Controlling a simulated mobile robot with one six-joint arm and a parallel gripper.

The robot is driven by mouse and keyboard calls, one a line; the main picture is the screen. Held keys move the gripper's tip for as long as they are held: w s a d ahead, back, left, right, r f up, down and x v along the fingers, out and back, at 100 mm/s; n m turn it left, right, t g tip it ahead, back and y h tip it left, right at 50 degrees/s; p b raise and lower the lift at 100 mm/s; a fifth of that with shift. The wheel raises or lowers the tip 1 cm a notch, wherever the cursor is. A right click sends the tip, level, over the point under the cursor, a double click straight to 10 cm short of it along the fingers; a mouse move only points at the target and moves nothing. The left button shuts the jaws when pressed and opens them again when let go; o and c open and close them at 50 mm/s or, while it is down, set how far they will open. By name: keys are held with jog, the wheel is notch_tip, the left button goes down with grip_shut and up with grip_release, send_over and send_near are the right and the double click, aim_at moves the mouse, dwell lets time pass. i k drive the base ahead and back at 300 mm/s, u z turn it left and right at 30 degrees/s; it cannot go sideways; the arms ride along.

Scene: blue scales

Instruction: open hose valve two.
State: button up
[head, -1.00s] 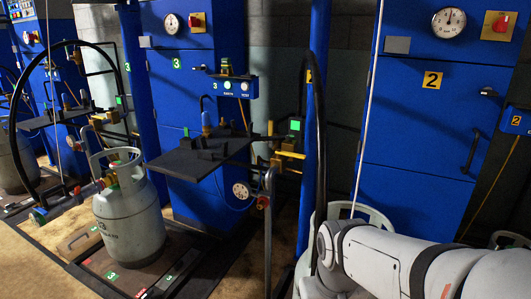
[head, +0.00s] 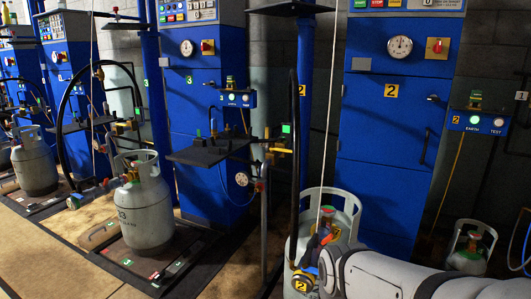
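A black hose (head: 293,150) hangs down beside the station marked 2. At its lower end is a small coupling with a yellow tag marked 2 (head: 300,286) and a blue and orange part (head: 307,270), which looks like hose valve two. It is close to the grey gas cylinder's collar (head: 347,196). It is too small to tell whether the valve is open or shut. My white arm (head: 385,272) reaches in from the lower right, just right of the tag.
Blue cabinet 2 (head: 385,160) stands behind the cylinder. A black platform (head: 210,150) juts out at left. Another grey cylinder (head: 145,210) stands on a floor scale at left, and a smaller cylinder (head: 472,246) stands at right.

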aim_at(271, 148)
jog(key=k, duration=0.85)
jog(key=u, duration=0.45)
jog(key=i, duration=1.65)
jog(key=z, duration=0.35)
